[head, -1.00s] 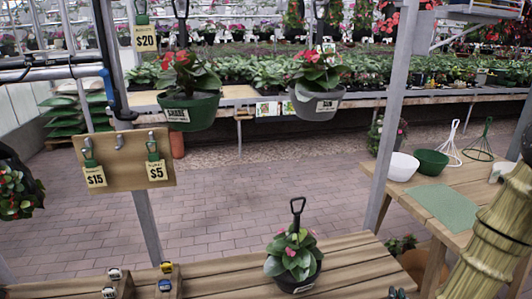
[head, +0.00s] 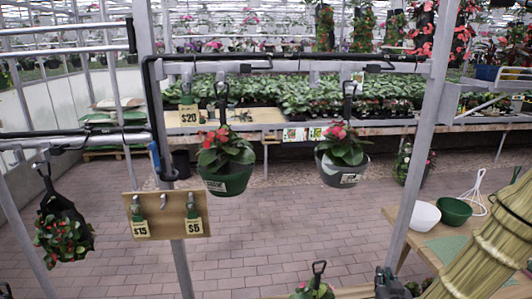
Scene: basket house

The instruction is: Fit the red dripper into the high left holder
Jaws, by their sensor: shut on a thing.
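My gripper (head: 387,277) is a small dark shape at the bottom edge, right of centre, with its lower part cut off. It is shut, but what it holds is too small and dark to make out. I cannot pick out a red dripper. A wooden board (head: 152,222) hangs at the left with metal hooks; green items with a $15 tag (head: 140,229) and a $5 tag (head: 195,226) hang on it. A green item with a $20 tag (head: 188,114) hangs higher, from the upper bar. I cannot tell which fitting is the high left holder.
A green hanging pot (head: 228,183) and a grey hanging pot (head: 343,172) hang from the upper bar (head: 300,64). A dark hanging plant (head: 65,225) is at far left. A metal post (head: 425,150) stands right of centre. White and green bowls (head: 456,212) sit on the right table.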

